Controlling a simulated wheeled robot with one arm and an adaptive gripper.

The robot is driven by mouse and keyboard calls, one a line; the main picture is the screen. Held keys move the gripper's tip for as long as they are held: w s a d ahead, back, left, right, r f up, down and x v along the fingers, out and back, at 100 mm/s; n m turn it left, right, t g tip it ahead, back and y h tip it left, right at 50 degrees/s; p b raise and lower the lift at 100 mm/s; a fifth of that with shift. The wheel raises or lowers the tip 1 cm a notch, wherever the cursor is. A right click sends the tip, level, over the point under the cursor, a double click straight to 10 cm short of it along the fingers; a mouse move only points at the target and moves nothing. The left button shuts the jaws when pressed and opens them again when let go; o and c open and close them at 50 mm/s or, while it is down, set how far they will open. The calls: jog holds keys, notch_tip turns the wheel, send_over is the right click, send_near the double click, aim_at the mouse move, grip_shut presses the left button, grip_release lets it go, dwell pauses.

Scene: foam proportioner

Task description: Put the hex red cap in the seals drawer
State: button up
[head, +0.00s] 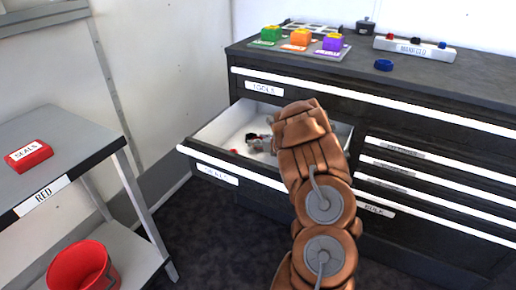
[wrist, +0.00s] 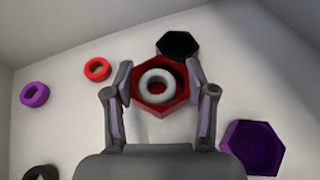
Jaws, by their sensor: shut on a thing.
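The hex red cap (wrist: 153,107) is between the two fingers of my gripper (wrist: 159,66) in the wrist view. The fingers are shut on its sides. A grey ring (wrist: 144,81) shows within the cap's outline; I cannot tell whether it lies in the cap or under it. The seals drawer (head: 217,127) is pulled open in the head view, its label (head: 217,174) on the front. My gripper (head: 262,141) is over or inside this drawer. My arm hides the drawer's right part, and the cap is hard to make out there.
The drawer holds a black hex cap (wrist: 178,44), a purple hex cap (wrist: 253,147), a red ring (wrist: 97,69), a purple ring (wrist: 34,94) and a black ring (wrist: 40,173). A shelf (head: 60,150) with a red box (head: 28,155) stands left.

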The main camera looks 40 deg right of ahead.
aim_at(258, 151)
jog(key=shift+f, duration=1.45)
jog(key=shift+f+b, duration=0.2)
jog(key=shift+b, duration=0.2)
jog(key=o, duration=1.2)
jog(key=shift+r, duration=0.15)
jog(key=shift+r+p, duration=0.1)
jog(key=shift+p, duration=0.2)
jog(key=shift+v, duration=3.75)
